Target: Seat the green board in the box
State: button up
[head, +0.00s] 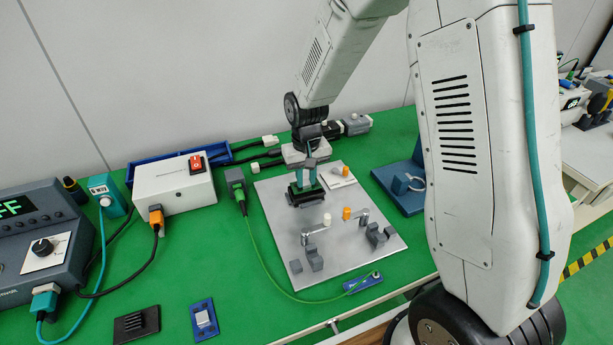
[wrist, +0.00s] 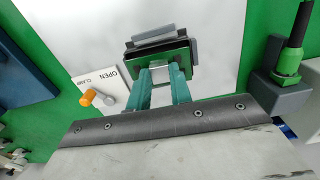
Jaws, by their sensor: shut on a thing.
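My gripper (head: 305,178) points down over the back part of a metal plate, its teal fingers shut on the green board (wrist: 163,52). In the wrist view the fingers (wrist: 161,76) reach the board's near edge. A dark box-like holder (head: 306,197) is at the board, under my gripper; it also shows in the wrist view as a black and grey body (wrist: 152,36). The board and the holder overlap in both views. I cannot tell how deep the board sits in it, or whether it is only above it.
The metal plate (head: 290,243) bears an orange-knobbed lever beside an OPEN/CLAMP label (wrist: 110,75), and several grey blocks. A green cable plug (head: 238,190) stands left of it. A white switch box (head: 175,187) is further left, a blue stand (head: 400,195) right.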

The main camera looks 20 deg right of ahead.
aim_at(306, 182)
jog(key=shift+f, duration=1.5)
jog(key=o, duration=0.9)
notch_tip(306, 182, up, 8)
jog(key=shift+f, duration=0.1)
jog(key=shift+s, duration=0.1)
